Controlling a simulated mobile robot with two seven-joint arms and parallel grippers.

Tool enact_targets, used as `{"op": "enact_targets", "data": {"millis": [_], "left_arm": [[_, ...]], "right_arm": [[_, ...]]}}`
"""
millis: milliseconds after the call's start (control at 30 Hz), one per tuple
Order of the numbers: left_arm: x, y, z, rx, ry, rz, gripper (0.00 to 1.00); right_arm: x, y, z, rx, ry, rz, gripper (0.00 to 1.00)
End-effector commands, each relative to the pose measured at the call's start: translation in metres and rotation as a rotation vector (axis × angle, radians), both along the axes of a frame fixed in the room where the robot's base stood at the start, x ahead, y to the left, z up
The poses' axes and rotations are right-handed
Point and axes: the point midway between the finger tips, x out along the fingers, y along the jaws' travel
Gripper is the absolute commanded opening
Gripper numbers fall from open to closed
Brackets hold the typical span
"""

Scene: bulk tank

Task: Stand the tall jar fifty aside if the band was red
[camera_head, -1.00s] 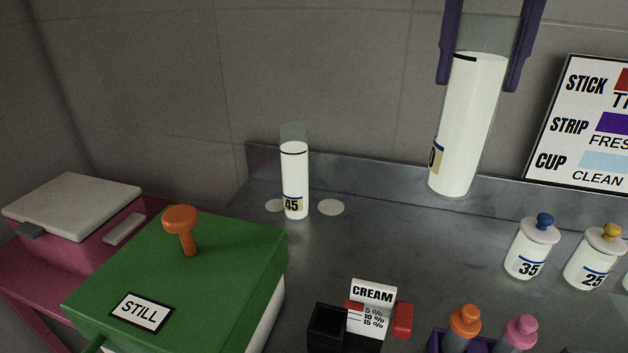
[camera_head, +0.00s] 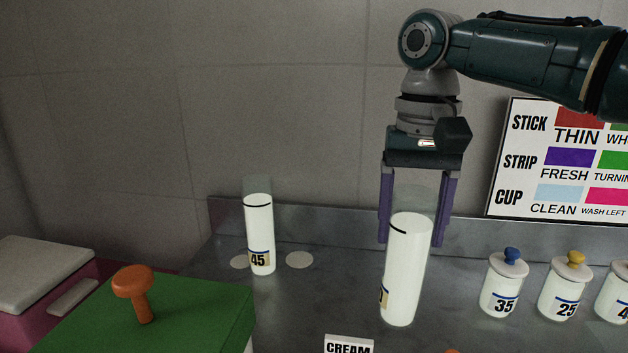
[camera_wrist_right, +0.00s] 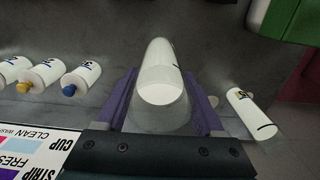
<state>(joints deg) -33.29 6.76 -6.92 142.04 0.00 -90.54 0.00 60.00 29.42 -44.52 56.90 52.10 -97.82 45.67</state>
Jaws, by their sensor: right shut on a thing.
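The tall clear jar (camera_head: 404,275) holds white milk up to near a black line. It is upright between the purple fingers of my right gripper (camera_head: 411,243), which are shut on its upper part. Its label is turned left, with only a "0" showing. I cannot tell whether its base touches the counter. In the right wrist view the tall jar (camera_wrist_right: 160,72) points away between the fingers (camera_wrist_right: 165,100). A slimmer jar marked 45 (camera_head: 260,235) stands left of it, between two pale discs (camera_head: 299,260). My left gripper is not in view.
Small lidded jars marked 35 (camera_head: 503,290) and 25 (camera_head: 564,293) stand to the right. A colour sign (camera_head: 508,185) leans at the back. A green box (camera_head: 200,315) with an orange knob is front left. A CREAM card (camera_head: 348,346) is at the front edge.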

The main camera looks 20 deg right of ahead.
Motion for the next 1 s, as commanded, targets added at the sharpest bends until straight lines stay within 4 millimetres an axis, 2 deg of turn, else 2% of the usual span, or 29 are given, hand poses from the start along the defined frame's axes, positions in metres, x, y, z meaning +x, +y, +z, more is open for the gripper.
{"op": "enact_targets", "data": {"millis": [167, 500, 900, 933, 1000], "left_arm": [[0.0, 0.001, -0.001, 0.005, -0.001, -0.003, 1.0], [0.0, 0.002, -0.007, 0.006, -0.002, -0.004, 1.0], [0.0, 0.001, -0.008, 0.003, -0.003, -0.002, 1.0], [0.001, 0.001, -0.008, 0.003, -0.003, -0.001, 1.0], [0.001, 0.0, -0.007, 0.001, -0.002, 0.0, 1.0]], "right_arm": [[0.001, 0.0, -0.01, 0.001, -0.002, 0.0, 0.0], [0.001, 0.0, -0.049, 0.0, -0.001, 0.0, 0.0], [0.001, 0.0, -0.052, 0.001, -0.003, 0.0, 0.0], [0.0, 0.0, -0.053, 0.001, -0.001, 0.0, 0.72], [0.0, 0.0, -0.053, -0.001, -0.001, 0.0, 0.8]]}}
